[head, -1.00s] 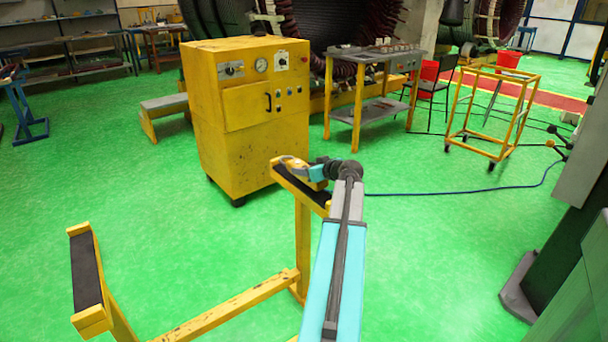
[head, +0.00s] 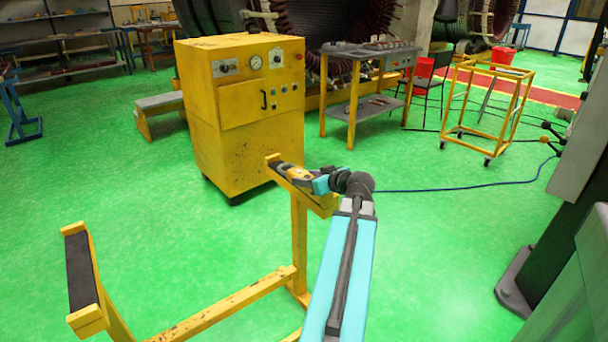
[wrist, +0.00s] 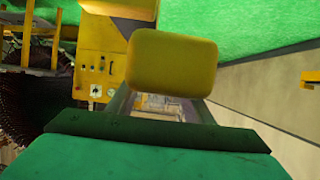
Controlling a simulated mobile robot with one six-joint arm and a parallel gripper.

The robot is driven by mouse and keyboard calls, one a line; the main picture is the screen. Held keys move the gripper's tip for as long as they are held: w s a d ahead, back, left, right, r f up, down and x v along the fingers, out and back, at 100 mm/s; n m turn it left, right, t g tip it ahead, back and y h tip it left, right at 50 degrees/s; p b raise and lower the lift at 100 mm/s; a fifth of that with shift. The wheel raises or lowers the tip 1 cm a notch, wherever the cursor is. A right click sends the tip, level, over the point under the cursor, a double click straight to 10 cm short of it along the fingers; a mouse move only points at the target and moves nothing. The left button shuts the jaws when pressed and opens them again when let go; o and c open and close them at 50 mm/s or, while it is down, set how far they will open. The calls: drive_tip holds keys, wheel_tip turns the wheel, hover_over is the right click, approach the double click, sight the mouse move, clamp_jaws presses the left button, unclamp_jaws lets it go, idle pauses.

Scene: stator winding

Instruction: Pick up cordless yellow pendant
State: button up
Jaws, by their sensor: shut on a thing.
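The yellow pendant (head: 299,174) is small in the head view, at the right post of a yellow stand. My gripper (head: 310,179), with its teal body, is shut on it. The pendant lies along or just over the black pad on top of that post; I cannot tell whether it touches the pad. In the wrist view the pendant shows as a rounded yellow block (wrist: 172,62) just beyond the green gripper body. The fingertips are too small in the head view to make out, and the pendant's far side is hidden.
The yellow stand (head: 230,302) has a left post with a black pad (head: 82,270). A yellow control cabinet (head: 240,150) stands close behind the right post. A metal worktable (head: 350,60) and yellow trolley (head: 487,105) are farther back. Green floor lies open around the stand.

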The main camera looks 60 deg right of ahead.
drive_tip(key=shift+s+a+r, duration=0.15)
drive_tip(key=shift+s+a, duration=0.6)
drive_tip(key=shift+a, duration=0.1)
drive_tip(key=shift+d+b, duration=0.1)
drive_tip(key=shift+b, duration=0.55)
drive_tip(key=shift+s+b, duration=0.1)
drive_tip(key=shift+b, duration=0.6)
drive_tip(key=shift+a+b, duration=0.2)
drive_tip(key=shift+b, duration=0.25)
drive_tip(key=shift+s+a+b, duration=0.15)
drive_tip(key=shift+s+b, duration=0.1)
drive_tip(key=shift+b, duration=0.55)
drive_tip(key=b, duration=0.2)
drive_tip(key=shift+s+a+b, duration=0.3)
drive_tip(key=shift+a+b, duration=0.05)
drive_tip(key=shift+b, duration=0.05)
drive_tip(key=shift+s+a+r+b, duration=0.15)
drive_tip(key=shift+a+b, duration=0.05)
drive_tip(key=shift+b, duration=0.3)
